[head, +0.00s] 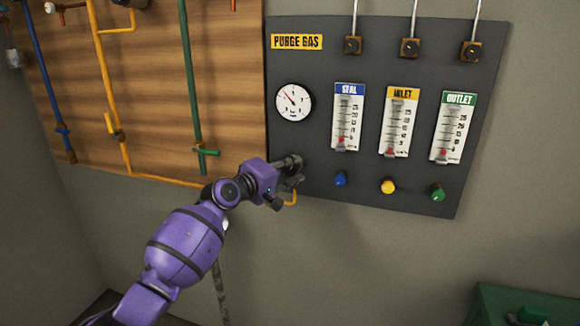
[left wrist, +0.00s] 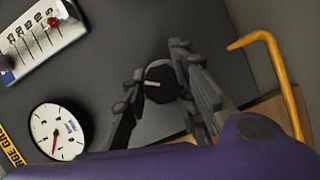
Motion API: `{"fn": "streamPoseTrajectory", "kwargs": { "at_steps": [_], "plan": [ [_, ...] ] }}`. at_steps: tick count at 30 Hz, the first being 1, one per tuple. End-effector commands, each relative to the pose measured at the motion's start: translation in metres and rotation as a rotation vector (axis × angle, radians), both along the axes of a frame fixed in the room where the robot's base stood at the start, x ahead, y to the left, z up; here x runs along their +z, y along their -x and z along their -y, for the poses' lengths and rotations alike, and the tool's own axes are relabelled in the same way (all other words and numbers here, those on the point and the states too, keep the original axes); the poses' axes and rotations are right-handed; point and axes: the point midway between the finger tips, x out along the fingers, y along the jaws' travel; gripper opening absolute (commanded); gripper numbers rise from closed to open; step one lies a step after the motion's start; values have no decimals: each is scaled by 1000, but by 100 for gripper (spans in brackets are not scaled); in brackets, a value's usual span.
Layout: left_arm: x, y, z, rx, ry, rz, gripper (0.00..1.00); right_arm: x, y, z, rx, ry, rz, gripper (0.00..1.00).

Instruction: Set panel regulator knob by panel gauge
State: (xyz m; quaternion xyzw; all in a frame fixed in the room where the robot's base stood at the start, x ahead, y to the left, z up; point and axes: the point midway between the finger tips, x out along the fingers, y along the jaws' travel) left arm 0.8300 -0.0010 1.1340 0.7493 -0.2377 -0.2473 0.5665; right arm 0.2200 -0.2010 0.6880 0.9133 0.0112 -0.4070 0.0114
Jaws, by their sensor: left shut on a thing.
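The panel gauge (head: 294,102) is a round white dial on the dark purge gas panel (head: 385,55). Its thin needle points to the upper left in the head view. The gauge also shows at the lower left of the left wrist view (left wrist: 57,131). The regulator knob (left wrist: 160,80) is a black round knob with a light mark, between the fingers of my left gripper (left wrist: 155,75). My left gripper is shut on the knob below the gauge; in the head view the gripper (head: 293,172) mostly hides it. My right gripper is not in view.
Three flowmeters, seal (head: 348,117), inlet (head: 399,122) and outlet (head: 453,127), stand right of the gauge, with blue (head: 341,179), yellow (head: 388,186) and green (head: 438,193) knobs below. A yellow pipe (left wrist: 274,65) bends close beside my left gripper. A green box (head: 530,305) stands at lower right.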

Motion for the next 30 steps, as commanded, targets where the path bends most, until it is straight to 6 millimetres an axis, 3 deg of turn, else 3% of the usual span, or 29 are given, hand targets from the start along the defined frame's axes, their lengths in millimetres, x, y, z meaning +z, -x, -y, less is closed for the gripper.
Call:
{"fn": "streamPoseTrajectory", "kwargs": {
  "at_steps": [1, 24, 25, 28, 30],
  "plan": [
    [15, 0, 1, 1, -15, 26, 0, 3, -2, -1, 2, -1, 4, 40],
    [12, 0, 3, -2, -101, 54, 0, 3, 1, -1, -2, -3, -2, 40],
    [12, 0, 3, -2, -101, 54, 29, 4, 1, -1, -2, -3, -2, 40],
    [12, 0, 3, -1, -103, 53, 41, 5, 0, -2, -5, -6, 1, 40],
    [10, 0, 3, -1, -103, 50, 41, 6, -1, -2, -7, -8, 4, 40]
  ]
}}
